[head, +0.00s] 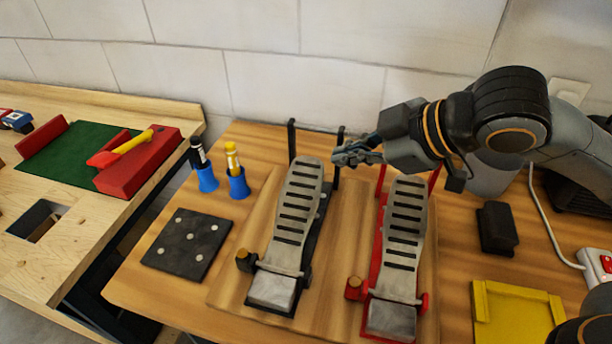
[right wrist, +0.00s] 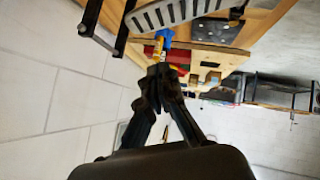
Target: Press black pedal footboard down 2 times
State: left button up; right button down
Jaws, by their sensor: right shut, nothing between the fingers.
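The black pedal (head: 292,218) stands on the bench to the left of the red pedal (head: 402,240). Its grey slotted footboard slopes up toward the wall, with two black posts behind it. The slotted footboard (right wrist: 170,14) also shows at the top of the right wrist view. My right gripper (head: 338,155) is shut and empty, just right of the upper end of the black pedal's footboard, near the right black post. I cannot tell whether it touches the post. In the right wrist view my shut fingers (right wrist: 160,72) point toward the bench. My left gripper is not in view.
Two blue holders (head: 239,184) with a black and a yellow handle stand left of the pedals. A dark square pad (head: 187,244) lies in front of them. A black block (head: 497,228) and a yellow tray (head: 516,318) are at the right. The tiled wall is close behind.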

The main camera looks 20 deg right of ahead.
jog(key=p, duration=0.5)
send_near(296, 178)
jog(key=w+a, duration=0.2)
jog(key=a, duration=0.1)
jog(key=shift+w+a+f, duration=0.15)
jog(key=shift+w+a, duration=0.1)
jog(key=shift+a, duration=0.1)
jog(key=shift+w+d+f+p, duration=0.15)
jog(key=shift+d+f, duration=0.05)
jog(key=shift+f, duration=0.35)
jog(key=shift+w+d+f+p, duration=0.15)
jog(key=shift+w+d+f, duration=0.05)
jog(key=shift+f, duration=0.4)
jog(key=shift+w+d+f, duration=0.1)
jog(key=shift+d+f, duration=0.1)
jog(key=shift+f, duration=0.3)
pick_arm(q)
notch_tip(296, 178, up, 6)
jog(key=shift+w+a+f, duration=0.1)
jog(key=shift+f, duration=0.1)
pick_arm(e)
jog(key=shift+w+f, duration=0.1)
jog(key=shift+f, duration=0.05)
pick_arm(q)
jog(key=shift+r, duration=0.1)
